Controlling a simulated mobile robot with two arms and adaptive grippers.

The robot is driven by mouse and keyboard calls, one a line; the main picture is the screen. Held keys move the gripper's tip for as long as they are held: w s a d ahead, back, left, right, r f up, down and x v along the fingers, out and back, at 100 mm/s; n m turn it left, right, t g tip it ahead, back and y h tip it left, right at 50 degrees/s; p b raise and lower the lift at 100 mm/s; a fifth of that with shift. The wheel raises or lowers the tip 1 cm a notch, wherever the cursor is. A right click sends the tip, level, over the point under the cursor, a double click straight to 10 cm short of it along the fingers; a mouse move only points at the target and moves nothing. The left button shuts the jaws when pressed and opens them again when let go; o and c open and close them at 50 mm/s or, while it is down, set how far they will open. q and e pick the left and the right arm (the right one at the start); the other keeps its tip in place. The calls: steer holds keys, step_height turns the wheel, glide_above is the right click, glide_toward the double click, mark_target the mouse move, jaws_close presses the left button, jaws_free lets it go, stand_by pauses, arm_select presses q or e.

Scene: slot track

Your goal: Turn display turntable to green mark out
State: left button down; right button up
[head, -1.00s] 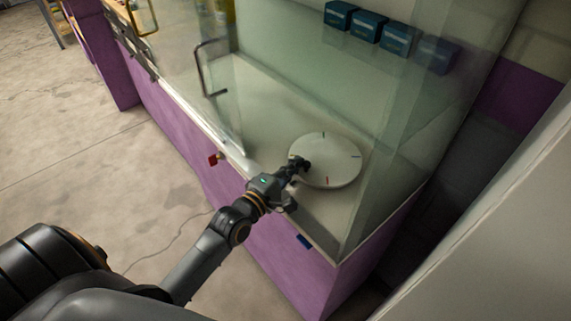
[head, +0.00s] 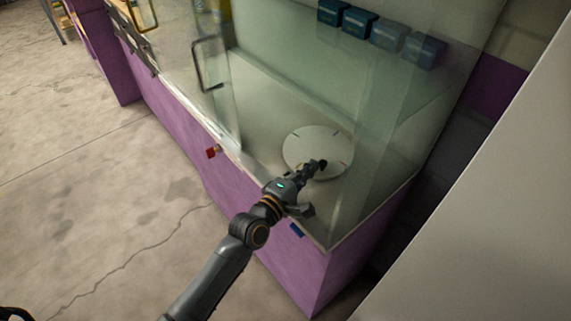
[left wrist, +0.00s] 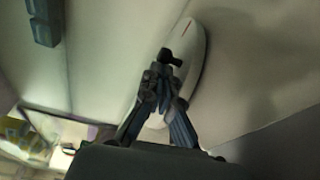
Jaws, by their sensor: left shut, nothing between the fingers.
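The display turntable (head: 310,143) is a round pale disc lying flat inside the glass case. It has small thin marks near its rim; their colours are hard to tell in the head view, and I cannot make out a green one. My left gripper (head: 318,166) is shut and empty, reaching in over the near part of the disc. I cannot tell if its fingers touch the disc. In the left wrist view the disc (left wrist: 194,60) is partly hidden behind the gripper (left wrist: 165,62), and a reddish mark shows near its far edge. My right gripper is not in view.
Clear glass panes (head: 375,140) stand right of the disc, and a glass door with a dark handle (head: 197,65) is at left. Several blue boxes (head: 358,23) sit at the back. A purple base (head: 290,265) and a red tag (head: 212,152) face the floor.

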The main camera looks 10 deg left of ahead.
arm_select(q)
steer(key=shift+s+d+r+p, duration=0.1)
steer(key=shift+d+p, duration=0.3)
steer(key=shift+d, duration=0.8)
steer(key=shift+w+d+p, duration=0.25)
steer(key=shift+d+p, duration=0.05)
steer(key=shift+d, duration=0.9)
